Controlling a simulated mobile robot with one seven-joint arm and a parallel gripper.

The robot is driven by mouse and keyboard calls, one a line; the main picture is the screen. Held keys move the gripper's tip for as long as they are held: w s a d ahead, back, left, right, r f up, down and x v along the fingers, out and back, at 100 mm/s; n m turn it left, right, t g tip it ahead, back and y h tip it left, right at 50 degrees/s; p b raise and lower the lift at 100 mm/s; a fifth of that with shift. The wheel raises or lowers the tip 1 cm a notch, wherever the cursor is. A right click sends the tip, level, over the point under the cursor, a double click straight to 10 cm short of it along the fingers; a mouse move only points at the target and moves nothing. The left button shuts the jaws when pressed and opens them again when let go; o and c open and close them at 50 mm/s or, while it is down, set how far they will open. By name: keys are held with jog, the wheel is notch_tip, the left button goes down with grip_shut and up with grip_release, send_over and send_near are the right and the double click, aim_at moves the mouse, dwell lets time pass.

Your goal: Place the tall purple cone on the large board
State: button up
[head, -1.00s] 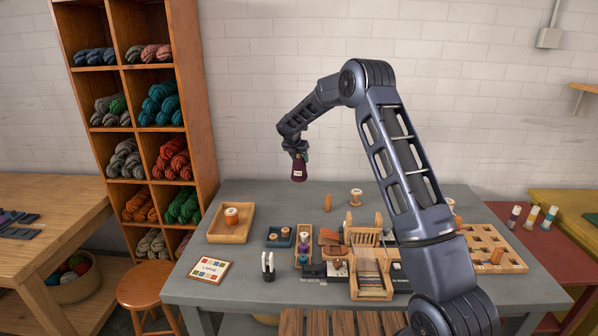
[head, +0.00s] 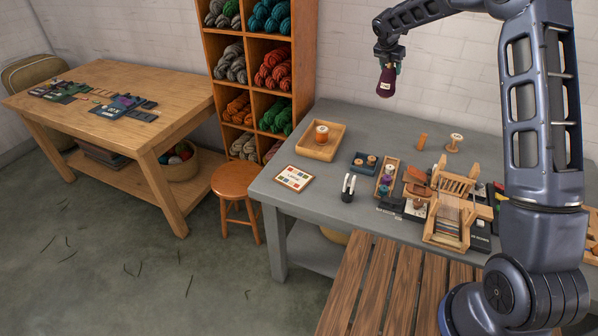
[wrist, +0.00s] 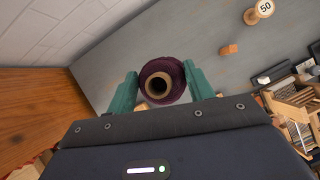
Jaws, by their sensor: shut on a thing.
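The tall purple cone (head: 386,84), dark purple with a pale label, hangs upright in my gripper (head: 389,65), high above the back of the grey table. In the wrist view the teal fingers (wrist: 160,92) are shut on the cone (wrist: 178,84) from both sides, and its hollow end faces the camera.
On the grey table (head: 262,186) stand a wooden tray (head: 302,153) with an orange spool, a blue tray (head: 357,167), a black stand with white prongs (head: 348,189) and a small loom (head: 449,222). A wooden table (head: 60,110) holds dark flat boards (head: 113,108). A stool (head: 234,180) stands between the tables.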

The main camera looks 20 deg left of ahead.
jog(key=s+a+n+y, duration=0.1)
jog(key=s+a, duration=0.7)
jog(key=s, duration=0.3)
jog(key=s+a+n, duration=0.2)
jog(key=s+a, duration=0.6)
jog(key=s, duration=0.2)
jog(key=s+a+n+y, duration=0.1)
jog(key=s+a, duration=0.3)
jog(key=s, duration=0.7)
jog(key=s+a+n+y, duration=0.1)
jog(key=s+a, duration=0.3)
jog(key=s, duration=0.7)
notch_tip(320, 180, down, 19)
jog(key=shift+w+d+f, duration=0.15)
jog(key=shift+d, duration=0.1)
jog(key=shift+f, duration=0.1)
jog(key=o, duration=1.5)
jog(key=shift+c, duration=0.2)
jog(key=a+v, duration=0.1)
jog(key=v, duration=1.1)
jog(key=shift+d, duration=0.35)
